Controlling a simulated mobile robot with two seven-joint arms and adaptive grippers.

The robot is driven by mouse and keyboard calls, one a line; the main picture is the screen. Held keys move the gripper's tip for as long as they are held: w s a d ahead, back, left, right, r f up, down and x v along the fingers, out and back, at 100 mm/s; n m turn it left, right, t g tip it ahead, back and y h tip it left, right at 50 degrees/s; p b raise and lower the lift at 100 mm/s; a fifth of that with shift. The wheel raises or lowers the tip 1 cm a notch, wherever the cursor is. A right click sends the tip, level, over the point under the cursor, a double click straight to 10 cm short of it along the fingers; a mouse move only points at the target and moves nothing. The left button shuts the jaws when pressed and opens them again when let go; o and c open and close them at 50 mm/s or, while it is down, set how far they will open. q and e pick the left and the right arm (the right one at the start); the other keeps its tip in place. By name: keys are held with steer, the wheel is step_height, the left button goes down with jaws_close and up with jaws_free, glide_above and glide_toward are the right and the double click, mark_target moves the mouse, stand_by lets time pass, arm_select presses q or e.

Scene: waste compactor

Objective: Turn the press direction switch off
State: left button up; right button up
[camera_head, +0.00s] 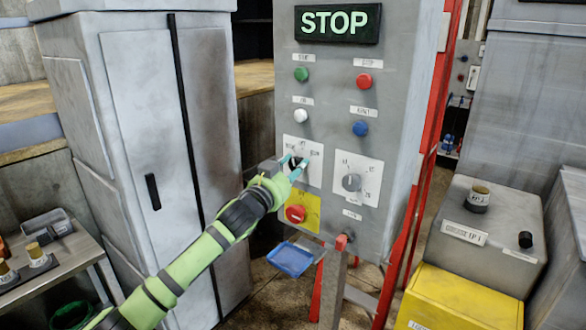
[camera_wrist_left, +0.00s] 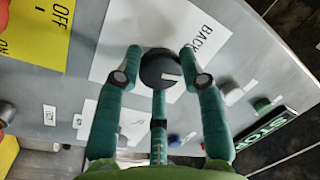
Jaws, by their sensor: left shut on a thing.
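The press direction switch is a black round knob (camera_wrist_left: 161,70) with a white pointer line, on a white plate (camera_head: 314,176) on the grey control panel. My left gripper (camera_head: 297,163) reaches the knob from the lower left in the head view. In the left wrist view its teal fingers (camera_wrist_left: 160,80) are closed around the knob, one on each side and one below. The fingers partly hide the plate's other lettering. My right gripper is not in view.
A grey knob (camera_head: 351,183) on a white plate sits right of the switch. A red knob (camera_head: 295,213) on a yellow plate sits below it. Coloured buttons and a lit STOP sign (camera_head: 336,23) are above. A grey cabinet (camera_head: 150,110) stands left of the panel.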

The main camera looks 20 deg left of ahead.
arm_select(q)
steer(key=shift+r+m, duration=0.3)
steer(key=shift+m, duration=1)
steer(key=o, duration=1.2)
steer(key=shift+c, duration=0.2)
steer(key=shift+d, duration=0.1)
steer(key=shift+f, duration=0.15)
steer(key=shift+s+f, duration=0.15)
steer(key=shift+s, duration=0.25)
steer(key=v, duration=1.1)
steer(key=shift+a, duration=0.25)
